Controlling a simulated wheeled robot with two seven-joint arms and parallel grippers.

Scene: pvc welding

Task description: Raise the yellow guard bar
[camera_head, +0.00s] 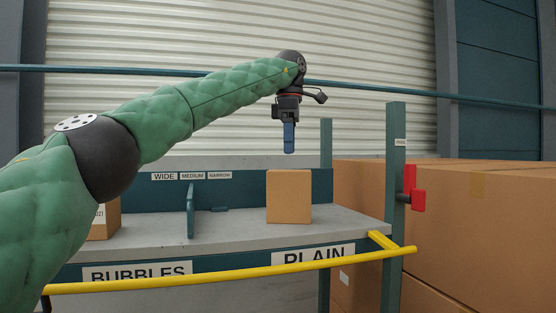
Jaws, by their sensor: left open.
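The yellow guard bar (230,275) runs across the front of the shelf, low in the head view. It slopes slightly up to the right and ends beside the teal post (395,200). A short yellow piece (381,240) meets it near that post. My left gripper (289,138) hangs pointing down above the back of the shelf, well above and apart from the bar. It is open, seen edge-on, with nothing visible in it. My right gripper is not in view.
A cardboard box (289,197) stands on the grey shelf (230,229), below my left gripper. Another box (105,222) is partly hidden behind my left arm. A red handle (416,191) sticks out from the post. Large cardboard boxes (490,215) fill the right side.

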